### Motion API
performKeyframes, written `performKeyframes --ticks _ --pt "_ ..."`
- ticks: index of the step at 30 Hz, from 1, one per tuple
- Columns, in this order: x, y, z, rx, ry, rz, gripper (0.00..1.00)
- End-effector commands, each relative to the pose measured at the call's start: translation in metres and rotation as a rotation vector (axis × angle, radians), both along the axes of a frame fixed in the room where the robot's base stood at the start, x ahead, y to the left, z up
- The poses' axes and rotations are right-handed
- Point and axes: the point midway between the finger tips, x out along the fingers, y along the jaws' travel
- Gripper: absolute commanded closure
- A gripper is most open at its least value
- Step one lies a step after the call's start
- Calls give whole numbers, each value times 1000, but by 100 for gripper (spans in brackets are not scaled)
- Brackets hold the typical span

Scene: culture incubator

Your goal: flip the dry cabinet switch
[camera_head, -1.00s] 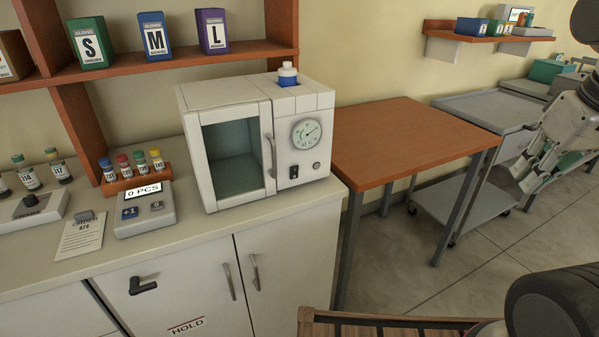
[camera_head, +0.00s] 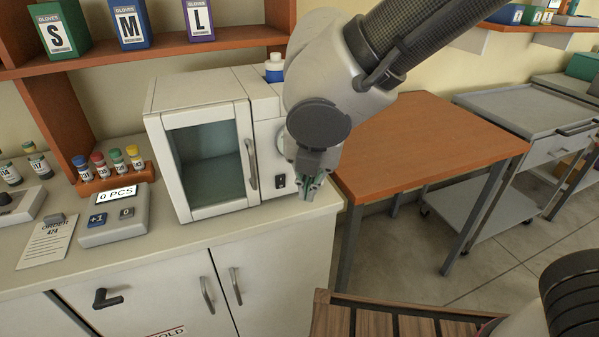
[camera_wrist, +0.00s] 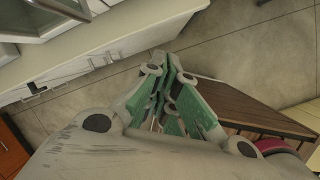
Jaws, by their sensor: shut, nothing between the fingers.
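The dry cabinet (camera_head: 200,140) is a white box with a glass door, shut, on the counter in the head view. Its switch (camera_head: 281,181) is a small black rocker on the front panel, right of the door handle. My gripper (camera_head: 312,192) is in front of the panel's right side, just right of the switch and pointing down. Its fingers are shut and empty. The arm hides most of the dial and the panel's right part. In the wrist view the green finger pads of my gripper (camera_wrist: 172,85) show close together; the switch is not in that view.
A counting device (camera_head: 115,217) reading 0 PCS and a rack of vials (camera_head: 112,176) stand left of the cabinet. A wooden table (camera_head: 425,140) stands to the right, with a grey cart (camera_head: 530,115) beyond it. The floor between them is open.

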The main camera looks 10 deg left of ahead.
Motion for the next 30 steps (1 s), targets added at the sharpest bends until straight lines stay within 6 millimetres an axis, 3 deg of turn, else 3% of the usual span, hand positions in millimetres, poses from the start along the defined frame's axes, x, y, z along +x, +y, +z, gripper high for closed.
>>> performKeyframes --ticks 3,9,23,30 --pt "6 18 10 -24 -59 275 100" --pt "8 27 14 -74 -113 556 100" --pt "8 27 13 -94 -121 620 100" --pt "15 31 -10 -98 -118 618 100"
